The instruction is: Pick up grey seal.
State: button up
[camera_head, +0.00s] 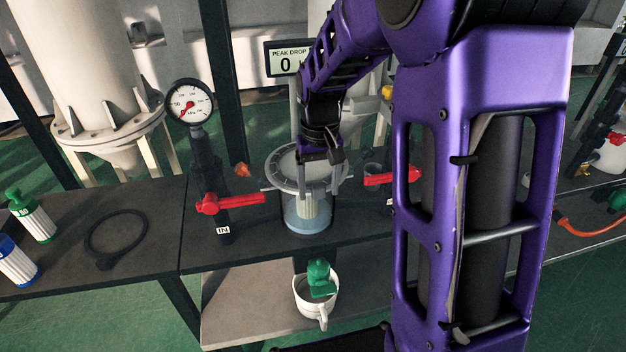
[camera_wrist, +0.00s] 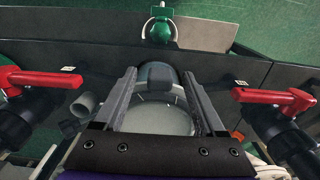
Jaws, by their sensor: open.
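A dark grey ring with a small tab (camera_head: 146,229) lies flat on the dark bench at the left. It looks like a seal, but I cannot tell for certain that it is the grey seal. My gripper (camera_head: 320,182) is far to its right, pointing down over the clear filter bowl (camera_head: 308,225) with a pale pleated cartridge inside. A grey ring-shaped flange (camera_head: 272,178) surrounds the bowl's top. In the wrist view my gripper (camera_wrist: 160,75) has its fingers apart on either side of a pale round top (camera_wrist: 158,118). I see nothing held; contact is unclear.
Red valve handles stand left (camera_head: 235,202) and right (camera_head: 392,178) of the bowl. A pressure gauge (camera_head: 190,102) rises behind. A white jug (camera_head: 314,306) with a green part sits on the lower shelf.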

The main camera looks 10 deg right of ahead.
grip_shut()
dwell(0.4)
